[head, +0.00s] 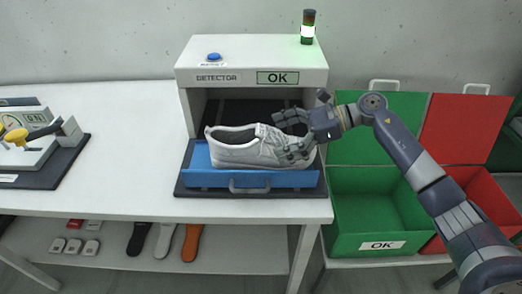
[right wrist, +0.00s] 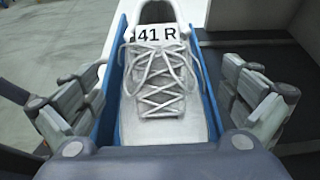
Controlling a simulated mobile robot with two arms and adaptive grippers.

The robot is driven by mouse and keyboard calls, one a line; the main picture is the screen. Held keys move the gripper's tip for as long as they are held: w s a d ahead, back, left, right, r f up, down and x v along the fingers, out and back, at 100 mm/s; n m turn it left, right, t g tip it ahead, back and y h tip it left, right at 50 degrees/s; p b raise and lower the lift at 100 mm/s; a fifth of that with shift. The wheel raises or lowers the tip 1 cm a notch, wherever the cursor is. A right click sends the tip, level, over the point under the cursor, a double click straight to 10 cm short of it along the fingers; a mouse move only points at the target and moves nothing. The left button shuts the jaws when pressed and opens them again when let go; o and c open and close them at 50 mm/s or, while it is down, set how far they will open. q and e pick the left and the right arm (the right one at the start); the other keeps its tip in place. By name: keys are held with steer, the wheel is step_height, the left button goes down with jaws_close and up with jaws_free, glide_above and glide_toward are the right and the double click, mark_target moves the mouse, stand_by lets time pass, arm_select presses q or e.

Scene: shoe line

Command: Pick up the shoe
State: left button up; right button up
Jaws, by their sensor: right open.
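A white laced shoe (head: 240,148) sits on a blue tray (head: 215,178) at the mouth of the detector box. It points right in the head view. In the right wrist view the shoe (right wrist: 160,75) lies between the fingers, and its tongue reads 41 R. My right gripper (head: 290,135) is open over the toe and lace end, with one finger at the shoe's near side and one at its far side. In the right wrist view both fingers of the gripper (right wrist: 162,100) stand apart from the shoe. My left gripper is not in view.
The detector (head: 252,60) shows OK, with a green-white light (head: 308,28) on top. A green bin (head: 365,210) marked OK and a red bin (head: 485,195) stand at the right. A fixture (head: 35,145) is at the left. The table (head: 110,150) between is clear.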

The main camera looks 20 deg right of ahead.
mark_target(263, 141)
steer(key=p+x, duration=0.1)
steer(key=x, duration=0.2)
steer(key=shift+w+a+p, duration=0.2)
steer(key=shift+a+p, duration=0.1)
steer(key=shift+a, duration=0.1)
steer(key=shift+w+a+f, duration=0.1)
steer(key=shift+a+f, duration=0.15)
steer(key=shift+a, duration=0.05)
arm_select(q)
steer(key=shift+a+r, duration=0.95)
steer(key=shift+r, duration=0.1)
arm_select(e)
steer(key=shift+d, duration=0.1)
steer(key=shift+c, duration=0.6)
steer(key=c, duration=1.2)
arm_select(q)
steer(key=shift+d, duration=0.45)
arm_select(e)
steer(key=shift+c, duration=0.2)
steer(key=shift+r, duration=0.1)
